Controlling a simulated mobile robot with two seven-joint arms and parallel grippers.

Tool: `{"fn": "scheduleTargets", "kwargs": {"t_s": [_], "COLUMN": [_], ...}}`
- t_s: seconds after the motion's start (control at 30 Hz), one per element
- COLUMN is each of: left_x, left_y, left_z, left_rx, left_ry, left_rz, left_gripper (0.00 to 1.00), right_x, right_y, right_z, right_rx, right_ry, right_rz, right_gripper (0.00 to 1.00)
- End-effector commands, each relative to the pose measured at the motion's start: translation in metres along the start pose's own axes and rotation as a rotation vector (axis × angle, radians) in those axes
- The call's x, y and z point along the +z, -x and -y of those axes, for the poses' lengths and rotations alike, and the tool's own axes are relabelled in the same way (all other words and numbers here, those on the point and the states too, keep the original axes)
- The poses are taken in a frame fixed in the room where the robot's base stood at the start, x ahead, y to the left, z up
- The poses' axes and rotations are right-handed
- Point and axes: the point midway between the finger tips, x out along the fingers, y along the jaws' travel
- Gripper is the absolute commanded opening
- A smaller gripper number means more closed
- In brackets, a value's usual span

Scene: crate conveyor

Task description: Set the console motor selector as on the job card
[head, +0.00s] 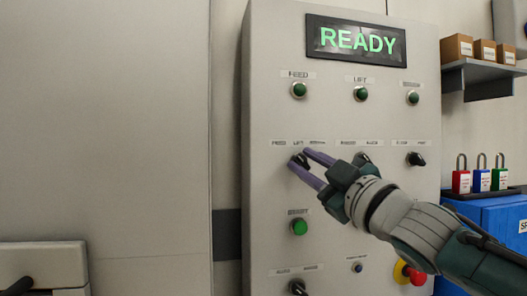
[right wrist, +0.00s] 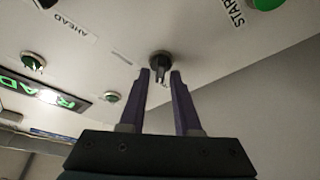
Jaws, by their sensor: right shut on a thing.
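The motor selector (head: 302,163) is a black rotary knob on the grey console (head: 265,185), below a row of labels that starts with FEED and LIFT. My right gripper (head: 299,158) reaches it from the lower right, with its purple fingers on either side of the knob and shut on it. In the right wrist view the selector (right wrist: 160,60) sits between the fingertips (right wrist: 160,74). The fingers partly hide the knob, and I cannot tell exactly which way it points. No job card is in view. My left gripper is not in view.
The display (head: 357,39) reads READY. Green lamps or buttons (head: 299,90) line the upper panel. Another black selector (head: 416,159) is to the right, and a green button (head: 298,227) is below. A red emergency button (head: 416,276) is close beneath my right arm. Padlocks (head: 461,180) stand at the right.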

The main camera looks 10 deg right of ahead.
Motion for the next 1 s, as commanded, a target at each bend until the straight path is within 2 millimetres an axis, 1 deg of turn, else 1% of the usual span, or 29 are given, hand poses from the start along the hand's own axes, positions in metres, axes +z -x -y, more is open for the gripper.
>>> {"fn": "scheduleTargets", "kwargs": {"t_s": [0.03,0.3,0.87,0.9,1.0], "left_x": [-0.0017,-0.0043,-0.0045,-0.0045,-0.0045], "left_y": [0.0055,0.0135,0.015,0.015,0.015], "left_z": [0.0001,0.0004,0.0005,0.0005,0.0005], "left_rx": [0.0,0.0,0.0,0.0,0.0], "left_ry": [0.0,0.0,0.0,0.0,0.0], "left_rz": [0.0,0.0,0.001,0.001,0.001], "left_gripper": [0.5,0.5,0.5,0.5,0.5], "right_x": [-0.0015,-0.0008,0.0003,0.0003,0.0003], "right_y": [-0.0008,-0.0004,0.0,0.0,0.0], "right_z": [-0.0026,-0.0014,-0.0002,-0.0002,-0.0002], "right_rx": [-0.011,-0.053,-0.066,-0.066,-0.066], "right_ry": [0.029,0.129,0.16,0.16,0.16], "right_rz": [0.001,0.0,0.001,0.001,0.001], "right_gripper": [0.0,0.0,0.0,0.33,0.44]}}
